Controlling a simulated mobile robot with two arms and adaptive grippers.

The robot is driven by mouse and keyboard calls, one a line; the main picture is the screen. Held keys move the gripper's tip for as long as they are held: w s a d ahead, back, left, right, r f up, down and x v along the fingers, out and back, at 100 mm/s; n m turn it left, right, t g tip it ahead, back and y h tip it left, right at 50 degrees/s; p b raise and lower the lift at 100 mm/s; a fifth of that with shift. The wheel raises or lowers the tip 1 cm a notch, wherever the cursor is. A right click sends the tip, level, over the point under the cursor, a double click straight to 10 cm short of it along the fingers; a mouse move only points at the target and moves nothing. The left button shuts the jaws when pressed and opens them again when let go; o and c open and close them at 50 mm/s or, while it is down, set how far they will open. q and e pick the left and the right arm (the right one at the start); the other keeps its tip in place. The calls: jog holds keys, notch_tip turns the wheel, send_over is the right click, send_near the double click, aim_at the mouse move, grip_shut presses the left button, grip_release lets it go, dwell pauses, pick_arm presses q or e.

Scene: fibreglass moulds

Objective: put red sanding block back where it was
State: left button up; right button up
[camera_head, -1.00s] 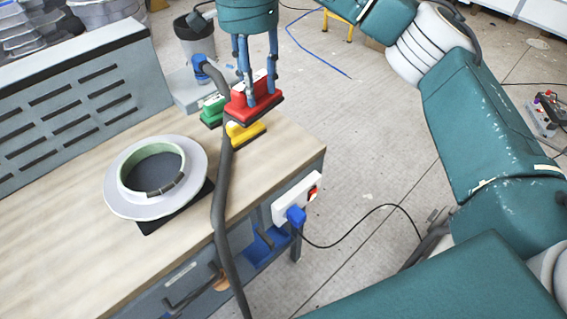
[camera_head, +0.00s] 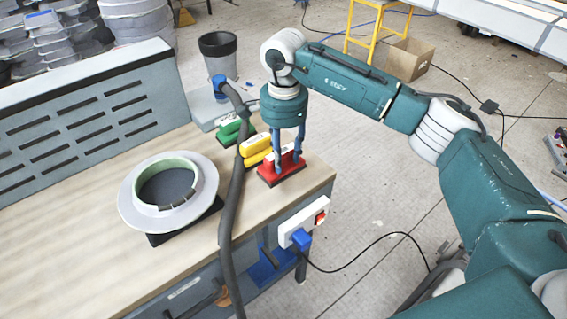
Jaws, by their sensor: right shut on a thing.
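The red sanding block (camera_head: 281,171) is at the right end of the wooden workbench top, near its edge. My right gripper (camera_head: 288,162) points down and is shut on it from above. The block looks level and low at the bench top; I cannot tell whether it touches the surface. A yellow sanding block (camera_head: 257,148) lies just left of and behind it, apart from the red one. A green sanding block (camera_head: 234,132) lies further back to the left. My left gripper is not in view.
A grey hose (camera_head: 237,190) runs down in front of the bench, left of the blocks. A white ring-shaped mould (camera_head: 134,207) sits on the bench (camera_head: 65,260) at the left. A dark bin (camera_head: 218,52) stands behind. A power strip (camera_head: 304,221) is on the bench's side.

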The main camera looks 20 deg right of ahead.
aim_at(283, 167)
notch_tip(283, 167, down, 4)
jog(key=shift+r+p, duration=0.1)
jog(key=shift+p, duration=0.45)
jog(key=shift+f, duration=0.3)
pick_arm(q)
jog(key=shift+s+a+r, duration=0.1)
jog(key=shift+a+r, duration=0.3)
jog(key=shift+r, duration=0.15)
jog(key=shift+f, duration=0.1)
pick_arm(e)
jog(key=shift+f, duration=0.1)
jog(key=o, duration=1.1)
